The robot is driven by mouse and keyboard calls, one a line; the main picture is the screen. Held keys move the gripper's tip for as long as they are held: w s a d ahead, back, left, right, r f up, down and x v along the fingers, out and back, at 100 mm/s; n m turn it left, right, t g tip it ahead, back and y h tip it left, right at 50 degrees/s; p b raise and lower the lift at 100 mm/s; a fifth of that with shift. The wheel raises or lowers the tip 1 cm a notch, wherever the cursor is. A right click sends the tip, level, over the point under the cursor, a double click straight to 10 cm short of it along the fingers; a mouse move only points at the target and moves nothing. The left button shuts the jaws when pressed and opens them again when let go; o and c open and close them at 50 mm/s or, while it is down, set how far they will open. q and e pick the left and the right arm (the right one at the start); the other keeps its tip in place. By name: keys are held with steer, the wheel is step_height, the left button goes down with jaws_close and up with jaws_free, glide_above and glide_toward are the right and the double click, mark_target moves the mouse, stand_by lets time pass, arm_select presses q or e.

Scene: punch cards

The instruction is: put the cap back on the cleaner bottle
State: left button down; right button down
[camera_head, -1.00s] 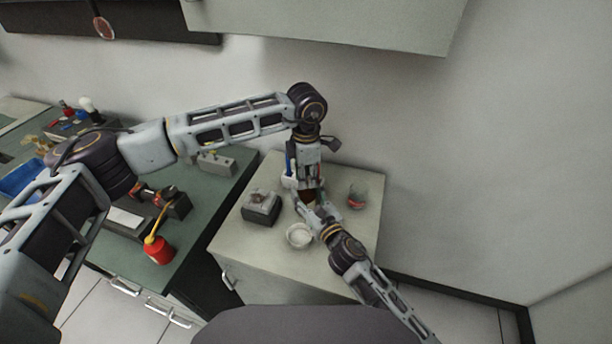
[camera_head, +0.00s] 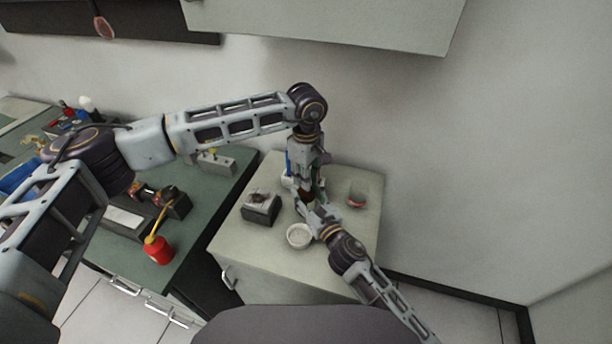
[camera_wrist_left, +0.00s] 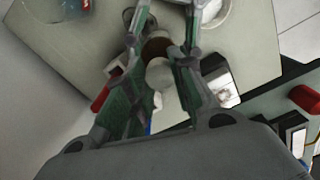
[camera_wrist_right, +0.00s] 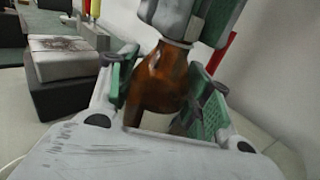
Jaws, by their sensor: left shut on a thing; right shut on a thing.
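The brown cleaner bottle (camera_wrist_right: 158,80) stands upright between the fingers of my right gripper (camera_wrist_right: 165,95) in the right wrist view. In the left wrist view its brown body (camera_wrist_left: 156,47) shows past a pale round cap (camera_wrist_left: 160,75). My left gripper (camera_wrist_left: 155,80) comes from above and is shut on the cap. In the right wrist view its fingers are directly above the bottle's neck. Cap and neck are in line or nearly so; the fingers hide whether they touch. In the head view the left gripper (camera_head: 306,182) is just above the right gripper (camera_head: 312,208).
A white bowl (camera_head: 299,236) and a dark box with a pale top (camera_head: 261,207) are left of the grippers. A glass with red in it (camera_head: 356,196) stands to the right. A red bottle (camera_head: 158,250) is on the green bench. The cabinet's right front is clear.

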arm_select(q)
steer(key=c, duration=1.1)
jaws_free()
steer(key=shift+r, duration=3.75)
arm_select(e)
steer(key=c, duration=0.6)
jaws_free()
steer(key=shift+o, duration=0.2)
steer(key=shift+s, duration=0.1)
steer(key=shift+v, duration=5.9)
